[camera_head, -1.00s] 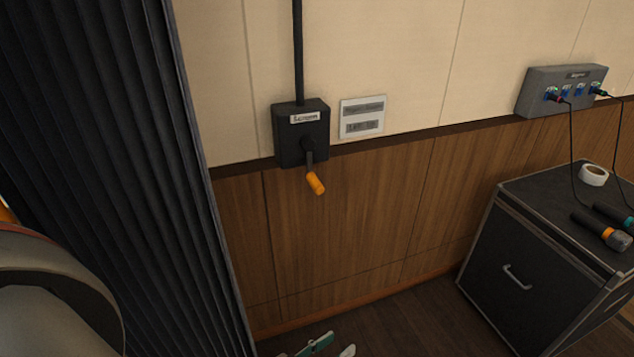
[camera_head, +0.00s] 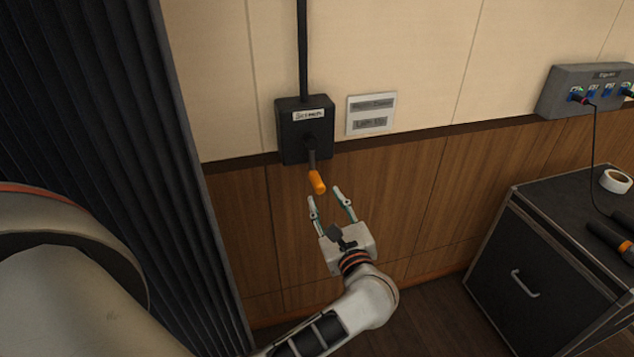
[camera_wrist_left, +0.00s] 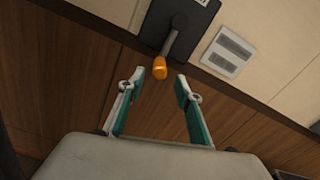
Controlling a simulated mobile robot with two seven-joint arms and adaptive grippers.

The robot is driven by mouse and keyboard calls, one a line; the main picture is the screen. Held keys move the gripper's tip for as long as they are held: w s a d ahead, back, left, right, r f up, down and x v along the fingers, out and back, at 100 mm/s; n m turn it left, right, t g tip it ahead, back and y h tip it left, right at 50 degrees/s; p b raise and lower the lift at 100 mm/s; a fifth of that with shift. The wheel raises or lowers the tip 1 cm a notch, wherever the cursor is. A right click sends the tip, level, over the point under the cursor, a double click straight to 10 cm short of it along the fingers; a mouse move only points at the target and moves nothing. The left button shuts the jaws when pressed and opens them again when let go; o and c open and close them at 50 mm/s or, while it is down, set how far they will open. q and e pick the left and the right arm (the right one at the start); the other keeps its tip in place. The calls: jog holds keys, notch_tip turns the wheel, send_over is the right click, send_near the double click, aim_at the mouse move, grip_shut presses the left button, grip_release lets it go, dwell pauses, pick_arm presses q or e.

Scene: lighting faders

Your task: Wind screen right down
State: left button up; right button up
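The screen winder is a black wall box (camera_head: 291,128) with a dark crank arm (camera_head: 311,158) hanging down and an orange handle (camera_head: 317,182) at its lower end. My left gripper (camera_head: 327,196) is open and empty just below the orange handle, its fingers pointing up at it. In the left wrist view the orange handle (camera_wrist_left: 160,68) shows just beyond and between the open fingertips (camera_wrist_left: 160,78), apart from them. The box (camera_wrist_left: 180,22) is above it there. The screen itself is not in view. My right gripper is not in view.
A black pole (camera_head: 302,50) runs up from the box. A dark pleated curtain (camera_head: 100,130) hangs at left. A black case (camera_head: 540,260) with tape (camera_head: 615,181) stands at right, below a grey socket box (camera_head: 590,88).

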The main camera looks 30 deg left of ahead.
aim_at(317, 183)
pick_arm(q)
jog(key=shift+w+a, duration=0.25)
jog(key=p+x, duration=0.1)
jog(key=x, duration=0.5)
jog(key=shift+w+a, duration=0.3)
jog(key=shift+a, duration=0.15)
jog(key=shift+f, duration=0.1)
grip_shut()
